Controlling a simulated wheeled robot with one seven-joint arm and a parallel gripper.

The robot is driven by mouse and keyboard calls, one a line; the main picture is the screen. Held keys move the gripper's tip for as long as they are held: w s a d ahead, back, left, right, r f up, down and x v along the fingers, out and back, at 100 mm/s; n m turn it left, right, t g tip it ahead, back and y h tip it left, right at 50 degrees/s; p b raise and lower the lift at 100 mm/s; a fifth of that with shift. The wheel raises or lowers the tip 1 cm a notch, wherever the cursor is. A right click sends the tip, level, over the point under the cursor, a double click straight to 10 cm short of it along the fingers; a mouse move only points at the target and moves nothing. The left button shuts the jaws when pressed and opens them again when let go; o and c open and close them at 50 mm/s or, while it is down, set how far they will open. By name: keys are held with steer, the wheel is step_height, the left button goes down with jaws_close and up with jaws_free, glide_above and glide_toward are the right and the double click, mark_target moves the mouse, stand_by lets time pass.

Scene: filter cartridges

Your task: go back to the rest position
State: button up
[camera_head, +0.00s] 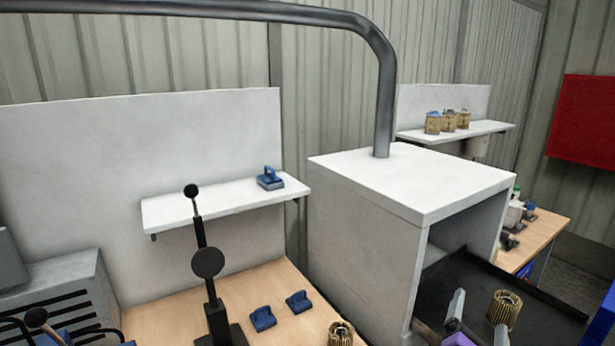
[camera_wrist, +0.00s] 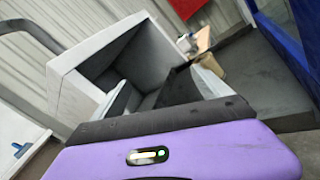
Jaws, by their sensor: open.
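My gripper (camera_head: 479,313) shows at the bottom right of the head view, with a purple body and two pale grey fingers set apart. In the wrist view my gripper (camera_wrist: 165,92) is open, with nothing visible between its fingers. A ribbed tan filter cartridge (camera_head: 504,308) stands upright on a dark tray (camera_head: 465,272) at the mouth of the white box. In the head view it shows beside and behind the right finger; contact cannot be told. Another cartridge (camera_head: 341,333) is at the wooden bench's front edge, cut off by the frame.
The white box (camera_head: 365,240), open at the front, carries a dark pipe (camera_head: 385,90). Blue-handled items (camera_head: 263,318) sit on the left bench and one on its shelf (camera_head: 220,202). Several cartridges (camera_head: 450,121) stand on the back shelf. A black jointed stand (camera_head: 208,263) rises at left.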

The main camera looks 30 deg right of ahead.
steer(key=s+a+f+m+t+y+b, duration=0.2)
steer(key=a+f+m+t+y, duration=0.3)
steer(key=a, duration=0.6)
steer(key=s+a+f+m+t+y+b, duration=0.25)
steer(key=a+m+y, duration=0.3)
steer(key=a, duration=0.55)
steer(key=s+a+f+m+y+b, duration=0.1)
steer(key=s+a+f+m, duration=0.1)
steer(key=s, duration=0.4)
steer(key=s+a+f+m+g+y+b, duration=0.1)
steer(key=s+a+f+m+y+b, duration=0.1)
steer(key=s+a, duration=0.3)
steer(key=s+a+f+m+g+y+b, duration=0.1)
steer(key=s+a+f+m+y+b, duration=0.1)
steer(key=s, duration=0.6)
steer(key=shift+a+f+m, duration=0.6)
steer(key=shift+a+m, duration=0.15)
steer(key=shift+a, duration=0.35)
